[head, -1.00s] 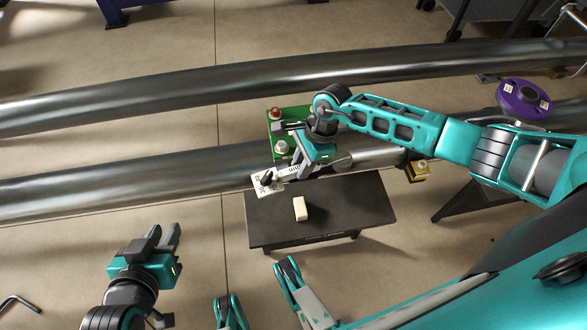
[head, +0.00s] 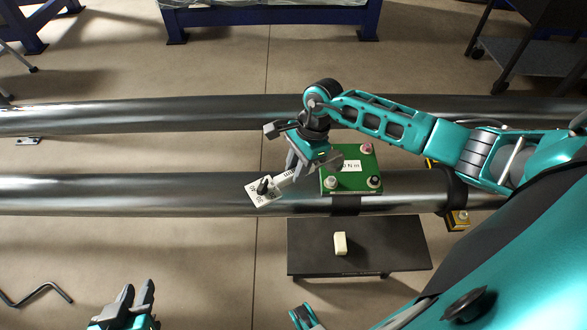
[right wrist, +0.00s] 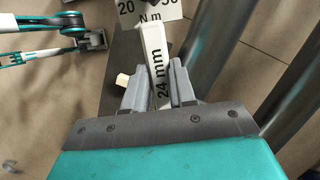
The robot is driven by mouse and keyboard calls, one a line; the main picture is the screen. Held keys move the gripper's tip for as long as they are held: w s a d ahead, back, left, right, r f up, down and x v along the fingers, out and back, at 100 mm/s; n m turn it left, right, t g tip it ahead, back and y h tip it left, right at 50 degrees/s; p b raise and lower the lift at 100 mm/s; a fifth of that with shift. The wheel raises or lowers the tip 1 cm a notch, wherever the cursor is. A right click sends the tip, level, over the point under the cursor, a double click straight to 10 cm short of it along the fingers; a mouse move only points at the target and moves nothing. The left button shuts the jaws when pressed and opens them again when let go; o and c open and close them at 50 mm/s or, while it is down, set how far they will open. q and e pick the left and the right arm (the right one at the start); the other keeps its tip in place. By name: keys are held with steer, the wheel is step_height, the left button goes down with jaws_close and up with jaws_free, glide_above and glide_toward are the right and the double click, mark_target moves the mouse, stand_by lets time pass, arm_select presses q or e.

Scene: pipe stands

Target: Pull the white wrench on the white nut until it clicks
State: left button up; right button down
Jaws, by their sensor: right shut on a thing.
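The white wrench (head: 265,190) has a square end printed with numbers and a black pointer. My right gripper (head: 297,170) is shut on its handle, which reads "24 mm" in the right wrist view (right wrist: 160,65). The wrench is to the left of the green board (head: 350,186), over the near pipe, and looks apart from the nuts I can see. A white nut (head: 331,183) is at the board's near left corner. The wrench's other end is hidden by my right gripper. My left gripper (head: 138,292) is open and empty at the lower left.
A red nut (head: 367,149) and a black nut (head: 374,181) are also on the board. Two long metal pipes (head: 120,193) cross the view. A black table (head: 385,245) with a cream block (head: 340,243) stands in front. Floor at the lower left is mostly clear.

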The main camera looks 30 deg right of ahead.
stand_by(0.3)
steer(key=shift+f+b, duration=0.2)
steer(key=shift+b, duration=0.2)
step_height(320, 180, down, 5)
steer(key=b, duration=0.4)
steer(key=shift+r, duration=0.2)
steer(key=c, duration=1.5)
jaws_free()
steer(key=shift+c, duration=0.2)
jaws_close()
steer(key=shift+r+b, duration=0.1)
steer(key=shift+b, duration=0.3)
